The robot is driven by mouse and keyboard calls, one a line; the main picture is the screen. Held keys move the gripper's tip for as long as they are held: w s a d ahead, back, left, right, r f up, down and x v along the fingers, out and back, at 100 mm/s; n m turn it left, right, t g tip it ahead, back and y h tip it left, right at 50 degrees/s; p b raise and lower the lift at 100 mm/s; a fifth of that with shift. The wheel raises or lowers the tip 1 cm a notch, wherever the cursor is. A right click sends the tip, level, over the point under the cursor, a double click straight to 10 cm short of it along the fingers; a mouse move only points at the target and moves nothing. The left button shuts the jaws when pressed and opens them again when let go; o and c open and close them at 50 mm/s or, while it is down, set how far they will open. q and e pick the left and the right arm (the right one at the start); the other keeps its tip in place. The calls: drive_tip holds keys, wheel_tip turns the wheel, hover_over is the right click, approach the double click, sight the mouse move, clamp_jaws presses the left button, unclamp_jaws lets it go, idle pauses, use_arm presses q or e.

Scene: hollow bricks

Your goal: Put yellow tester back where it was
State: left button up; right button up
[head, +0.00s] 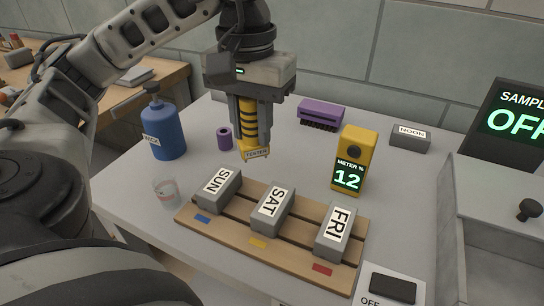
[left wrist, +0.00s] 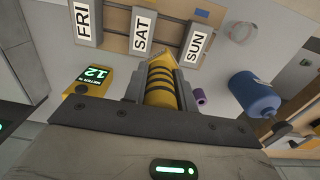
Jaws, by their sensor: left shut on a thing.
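The yellow tester (head: 249,124) has black bands and a label reading TESTER at its lower end. My left gripper (head: 250,132) is shut on it and holds it upright, pointing down, behind the brick board. The tester (left wrist: 160,87) also shows between the fingers in the left wrist view. Its tip looks to be above the table, but the exact gap is hard to tell. A yellow meter (head: 350,160) reading 12 stands to the right of the gripper; it also shows in the left wrist view (left wrist: 88,88). My right gripper is not in view.
A wooden board (head: 285,262) carries grey bricks SUN (head: 218,187), SAT (head: 270,209) and FRI (head: 335,233). Around lie a blue bottle (head: 167,131), a purple roll (head: 224,139), a clear cup (head: 166,193), a purple brush (head: 320,114) and a NOON brick (head: 410,136). A screen (head: 515,120) reads OFF.

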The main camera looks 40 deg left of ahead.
use_arm(q)
drive_tip(key=shift+s+a, duration=0.25)
drive_tip(key=shift+a, duration=0.15)
drive_tip(key=shift+w+a+f, duration=0.15)
drive_tip(key=shift+w+a, duration=0.05)
drive_tip(key=shift+a, duration=0.05)
drive_tip(key=w+a+f, duration=0.2)
drive_tip(key=w+f, duration=0.2)
drive_tip(key=w+a+f, duration=0.1)
drive_tip(key=w+f, duration=0.3)
drive_tip(key=w+a+f, duration=0.2)
drive_tip(key=w+f, duration=0.1)
drive_tip(key=w, duration=0.1)
drive_tip(key=shift+a+f+b, duration=0.35)
drive_tip(key=shift+f, duration=0.45)
drive_tip(key=shift+f, duration=0.1)
drive_tip(key=shift+f, duration=0.15)
drive_tip(key=o, duration=0.9)
